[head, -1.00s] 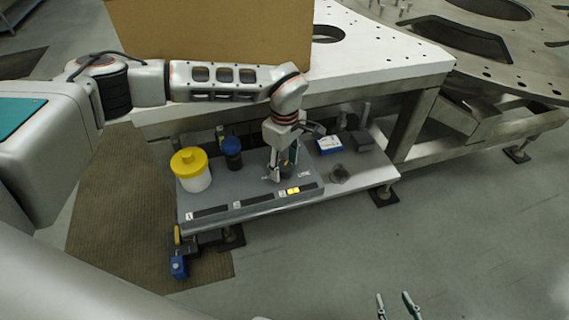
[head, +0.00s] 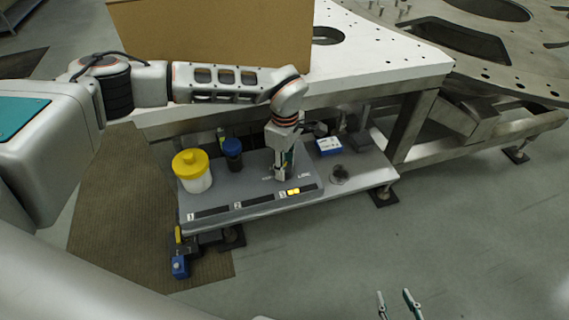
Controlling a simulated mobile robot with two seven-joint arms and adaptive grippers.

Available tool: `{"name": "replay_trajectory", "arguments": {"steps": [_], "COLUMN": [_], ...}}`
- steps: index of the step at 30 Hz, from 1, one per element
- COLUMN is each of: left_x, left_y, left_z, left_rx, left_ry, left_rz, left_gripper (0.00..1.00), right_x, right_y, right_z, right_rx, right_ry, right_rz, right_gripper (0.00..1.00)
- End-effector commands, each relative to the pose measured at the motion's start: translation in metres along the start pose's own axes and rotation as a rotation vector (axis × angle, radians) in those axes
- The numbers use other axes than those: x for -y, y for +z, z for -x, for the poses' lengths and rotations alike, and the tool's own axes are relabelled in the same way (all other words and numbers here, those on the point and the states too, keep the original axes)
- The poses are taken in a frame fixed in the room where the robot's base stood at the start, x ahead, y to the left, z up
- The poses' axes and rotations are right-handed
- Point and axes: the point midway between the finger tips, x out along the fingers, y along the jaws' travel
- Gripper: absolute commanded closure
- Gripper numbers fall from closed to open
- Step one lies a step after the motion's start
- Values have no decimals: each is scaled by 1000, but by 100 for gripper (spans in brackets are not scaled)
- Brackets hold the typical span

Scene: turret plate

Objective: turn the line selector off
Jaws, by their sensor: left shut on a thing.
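The line selector sits on the grey panel (head: 255,193) of the low shelf, beside a small label that seems to read LINE (head: 304,176). The selector's knob is mostly hidden behind my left gripper (head: 284,176). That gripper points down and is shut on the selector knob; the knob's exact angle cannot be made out. A yellow light (head: 293,191) glows in the strip in front of it, at the right-hand slot. My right gripper (head: 398,304) shows at the bottom edge, its two fingertips apart, with nothing between them, far from the panel.
A white jar with a yellow lid (head: 193,172) and a dark blue-topped container (head: 233,154) stand left of my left gripper. A blue-and-white box (head: 328,146) and a small dark round item (head: 339,174) lie to its right. The white table (head: 390,62) overhangs behind.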

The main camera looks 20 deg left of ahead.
Motion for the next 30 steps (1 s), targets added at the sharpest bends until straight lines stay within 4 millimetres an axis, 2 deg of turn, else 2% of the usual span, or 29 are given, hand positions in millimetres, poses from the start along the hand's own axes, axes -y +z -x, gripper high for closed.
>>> {"name": "replay_trajectory", "arguments": {"steps": [9,30], "left_x": [0,-1], "left_y": [0,0], "left_z": [2,2], "left_rx": [2,10], "left_ry": [0,0], "left_rz": [289,953], "left_gripper": [90,90], "right_x": [-3,-7], "right_y": [-17,-37], "right_z": [8,18], "right_rx": [-10,-18], "right_ry": [3,5], "right_rz": [2,3], "right_gripper": [60,60]}}
